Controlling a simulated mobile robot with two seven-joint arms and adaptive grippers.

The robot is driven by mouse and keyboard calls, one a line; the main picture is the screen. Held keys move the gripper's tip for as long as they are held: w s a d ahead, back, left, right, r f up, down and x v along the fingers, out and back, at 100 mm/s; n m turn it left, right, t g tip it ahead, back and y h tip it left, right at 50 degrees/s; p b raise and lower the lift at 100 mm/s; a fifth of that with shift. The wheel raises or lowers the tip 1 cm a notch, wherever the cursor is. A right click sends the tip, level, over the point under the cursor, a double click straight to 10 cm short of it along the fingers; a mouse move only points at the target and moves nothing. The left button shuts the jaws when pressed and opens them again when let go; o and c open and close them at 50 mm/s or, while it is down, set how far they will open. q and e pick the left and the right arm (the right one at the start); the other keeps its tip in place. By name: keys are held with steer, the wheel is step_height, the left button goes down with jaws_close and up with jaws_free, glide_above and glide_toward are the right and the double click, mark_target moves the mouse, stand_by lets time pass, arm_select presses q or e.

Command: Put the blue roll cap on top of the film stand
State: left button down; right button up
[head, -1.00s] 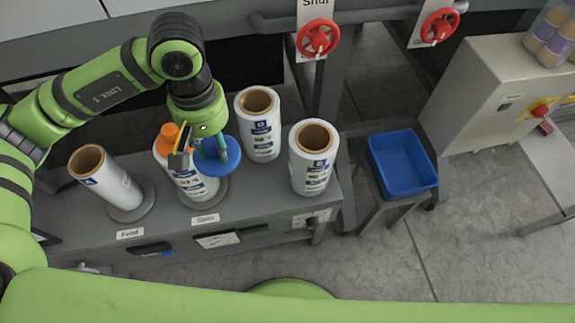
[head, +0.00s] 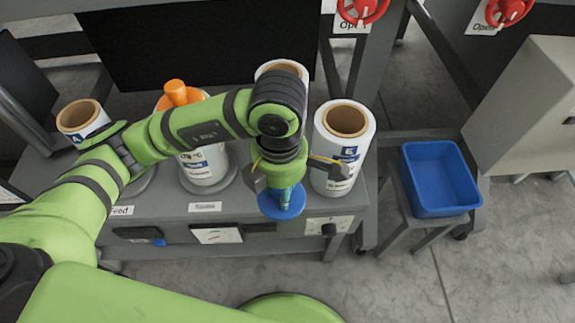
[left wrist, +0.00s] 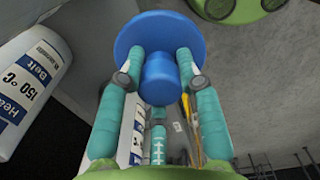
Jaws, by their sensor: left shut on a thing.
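My left gripper (head: 284,195) is shut on the blue roll cap (head: 290,211), a wide disc with a short knob. It holds the cap in front of the bench, apart from the rolls. In the left wrist view the fingers (left wrist: 157,72) grip the knob of the cap (left wrist: 150,32). Two rolls stand on round grey bases: an uncapped one (head: 80,119) behind the "Feed" label, partly hidden by my arm, and one (head: 204,165) with an orange cap (head: 177,92) on top. I cannot tell which is the film stand. My right gripper is out of view.
A roll marked E (head: 342,170) stands at the bench's right end, and another roll (head: 283,66) is partly hidden behind my arm. A blue bin (head: 474,208) sits on a small stand at the right. The floor in front is clear.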

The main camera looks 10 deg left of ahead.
arm_select(q)
steer(key=shift+w+a+f, duration=0.95)
steer(key=shift+w+f, duration=0.5)
steer(key=shift+f, duration=0.25)
steer(key=shift+w+a+f, duration=0.9)
steer(key=shift+w+f, duration=0.6)
steer(key=shift+f, duration=0.2)
steer(key=shift+w+a+f, duration=0.95)
steer(key=shift+w+f, duration=0.5)
steer(key=shift+f, duration=0.25)
steer(key=shift+f, duration=0.15)
steer(key=c, duration=0.8)
jaws_free()
steer(key=shift+c, duration=0.2)
step_height(320, 180, up, 12)
steer(key=shift+r, duration=0.2)
